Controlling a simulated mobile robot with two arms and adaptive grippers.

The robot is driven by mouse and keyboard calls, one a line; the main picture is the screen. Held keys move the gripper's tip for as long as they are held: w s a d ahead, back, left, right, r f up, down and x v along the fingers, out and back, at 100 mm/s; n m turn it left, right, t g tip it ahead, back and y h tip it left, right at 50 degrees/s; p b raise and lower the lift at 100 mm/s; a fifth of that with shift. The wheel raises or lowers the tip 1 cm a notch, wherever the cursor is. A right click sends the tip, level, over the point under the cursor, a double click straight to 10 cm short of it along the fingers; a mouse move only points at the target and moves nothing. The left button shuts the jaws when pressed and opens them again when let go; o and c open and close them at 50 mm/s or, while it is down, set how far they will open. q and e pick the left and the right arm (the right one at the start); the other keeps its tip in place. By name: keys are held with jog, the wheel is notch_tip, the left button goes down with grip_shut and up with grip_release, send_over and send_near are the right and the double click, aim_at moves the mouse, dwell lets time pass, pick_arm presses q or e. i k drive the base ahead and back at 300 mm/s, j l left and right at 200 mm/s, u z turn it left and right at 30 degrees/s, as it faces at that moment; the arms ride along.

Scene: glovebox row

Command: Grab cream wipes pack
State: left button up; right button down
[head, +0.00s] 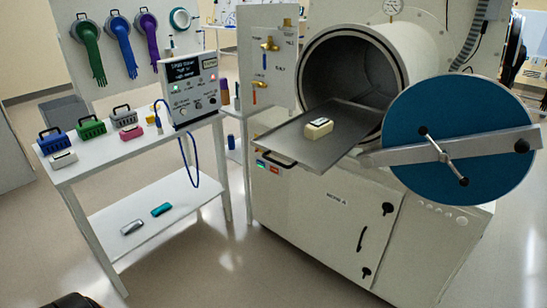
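A cream wipes pack (318,128), a small block with a dark and white patch on top, lies on the grey sliding tray (285,136). The tray sticks out of the open round chamber (345,70). No gripper can be made out in the head view. A dark shape shows at the bottom left edge, too cut off to identify.
The round blue door (460,140) with its grey bar stands open right of the tray. The white side table (95,165) at left holds a control box (192,90), several caddies, a white pack (62,159) and a pink pack (131,132). Floor in front is clear.

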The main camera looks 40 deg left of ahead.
aim_at(317, 128)
jog(key=i+l+u, duration=0.2)
jog(key=i, duration=0.25)
jog(key=i+l+u, duration=0.15)
jog(key=i+l, duration=0.15)
jog(key=i, duration=0.15)
